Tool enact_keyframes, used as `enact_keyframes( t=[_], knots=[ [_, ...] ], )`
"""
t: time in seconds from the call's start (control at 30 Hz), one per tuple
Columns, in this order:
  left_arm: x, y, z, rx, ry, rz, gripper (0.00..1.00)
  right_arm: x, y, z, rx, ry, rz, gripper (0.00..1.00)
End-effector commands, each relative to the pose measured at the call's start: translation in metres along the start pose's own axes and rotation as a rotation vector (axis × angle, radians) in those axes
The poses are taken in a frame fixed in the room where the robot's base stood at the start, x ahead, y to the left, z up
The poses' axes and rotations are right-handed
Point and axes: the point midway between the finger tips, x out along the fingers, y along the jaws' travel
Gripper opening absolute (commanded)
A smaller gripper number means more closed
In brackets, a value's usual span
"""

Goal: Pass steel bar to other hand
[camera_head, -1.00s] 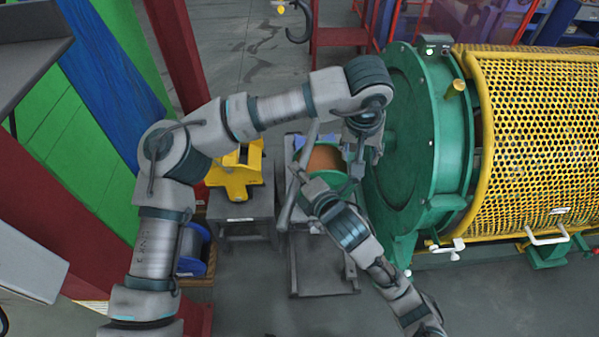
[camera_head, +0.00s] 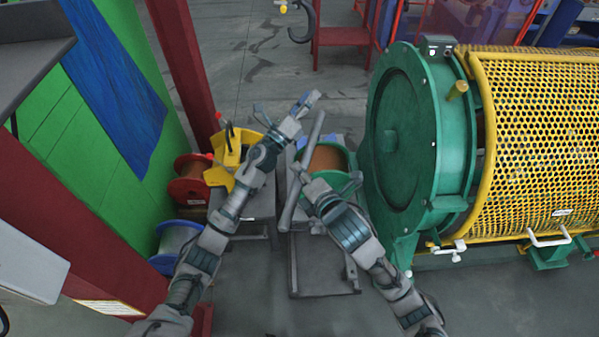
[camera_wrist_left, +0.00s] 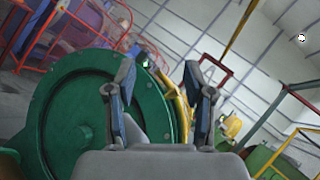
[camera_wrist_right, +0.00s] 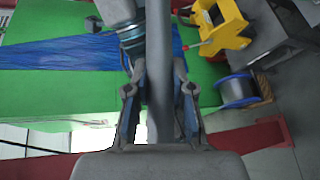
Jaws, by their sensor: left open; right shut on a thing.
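The steel bar (camera_head: 311,136) is a long grey rod, tilted, above the stand in the middle of the head view. My right gripper (camera_head: 300,177) is shut on it around its middle. In the right wrist view the bar (camera_wrist_right: 159,60) runs upright between the fingers (camera_wrist_right: 158,110). My left gripper (camera_head: 303,105) is open and empty, beside the bar's upper end on its left. In the left wrist view its two fingers (camera_wrist_left: 162,95) are spread apart with nothing between them.
The green machine disc (camera_head: 400,130) and yellow mesh guard (camera_head: 540,140) stand to the right. A copper-coloured spool (camera_head: 327,160) sits below the bar. A yellow stand (camera_head: 228,155), a red spool (camera_head: 188,185) and a blue-rimmed spool (camera_head: 175,240) are to the left.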

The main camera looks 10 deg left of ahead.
Motion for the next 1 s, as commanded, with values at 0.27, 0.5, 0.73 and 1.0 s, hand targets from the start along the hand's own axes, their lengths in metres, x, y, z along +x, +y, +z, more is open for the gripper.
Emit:
enact_keyframes(
  t=[0.27,0.5,0.73,1.0],
  knots=[
    [-0.093,0.111,-0.071,-0.455,-0.097,0.319,0.53,0.001,0.002,0.000,-0.002,-0.001,0.004,0.00],
    [-0.188,0.180,-0.136,-0.777,-0.212,0.588,0.53,0.001,0.002,0.000,-0.002,-0.001,0.004,0.00],
    [-0.292,0.224,-0.200,-1.037,-0.347,0.844,0.53,0.001,0.002,0.000,-0.001,-0.001,0.004,0.00],
    [-0.423,0.243,-0.273,-1.285,-0.540,1.144,0.53,0.001,0.002,0.000,-0.001,-0.001,0.004,0.00]
  ],
)
